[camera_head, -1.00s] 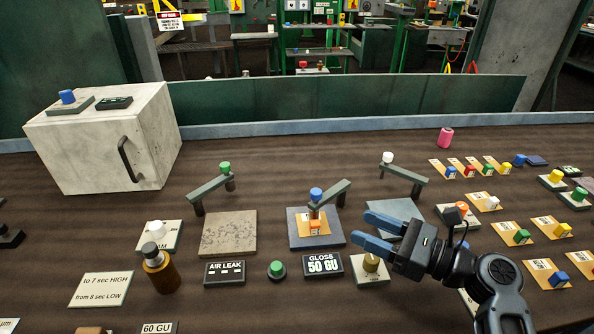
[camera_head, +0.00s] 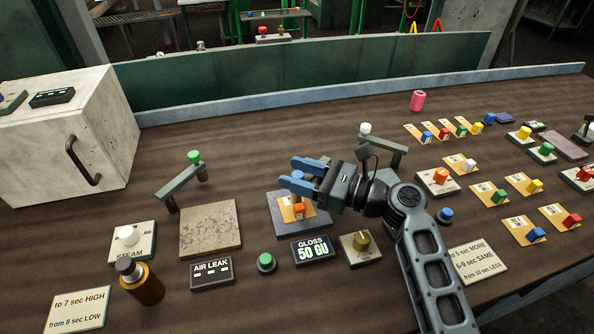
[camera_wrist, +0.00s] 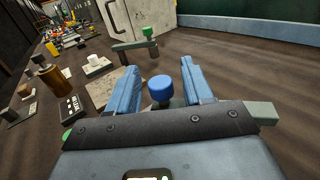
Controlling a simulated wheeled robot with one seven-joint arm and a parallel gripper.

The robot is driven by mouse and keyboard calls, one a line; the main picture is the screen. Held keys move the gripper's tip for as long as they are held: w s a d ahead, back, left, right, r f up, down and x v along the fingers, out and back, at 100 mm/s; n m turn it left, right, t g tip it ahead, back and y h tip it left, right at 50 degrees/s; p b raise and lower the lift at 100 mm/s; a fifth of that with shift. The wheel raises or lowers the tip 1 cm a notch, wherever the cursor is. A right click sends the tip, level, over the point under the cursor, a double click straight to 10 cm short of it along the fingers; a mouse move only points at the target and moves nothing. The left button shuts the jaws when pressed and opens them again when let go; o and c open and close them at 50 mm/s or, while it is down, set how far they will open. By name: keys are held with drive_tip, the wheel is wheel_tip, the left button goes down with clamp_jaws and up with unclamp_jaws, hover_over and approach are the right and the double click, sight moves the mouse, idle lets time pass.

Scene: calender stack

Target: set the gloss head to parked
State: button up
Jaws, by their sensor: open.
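The gloss head's blue knob (camera_head: 297,175) stands over the dark pad (camera_head: 318,226) that holds a small tan card with an orange block (camera_head: 298,210). The gloss display (camera_head: 312,250) in front reads 50 GU. My gripper (camera_head: 294,173) is open at the blue knob, with its blue fingers pointing left. In the wrist view the blue knob (camera_wrist: 161,88) stands between the two open fingers, with visible space on its right; contact on the left cannot be told. The gloss head's arm is mostly hidden behind my gripper.
A white-knobbed arm (camera_head: 385,145) stands behind my wrist. A brass knob (camera_head: 361,240) and green button (camera_head: 266,262) sit in front. Several cards with coloured blocks lie right.

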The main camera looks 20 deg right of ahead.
drive_tip(key=shift+w+a, duration=0.1)
drive_tip(key=shift+w, duration=0.05)
drive_tip(key=shift+c, duration=0.2)
clamp_jaws()
idle(0.4)
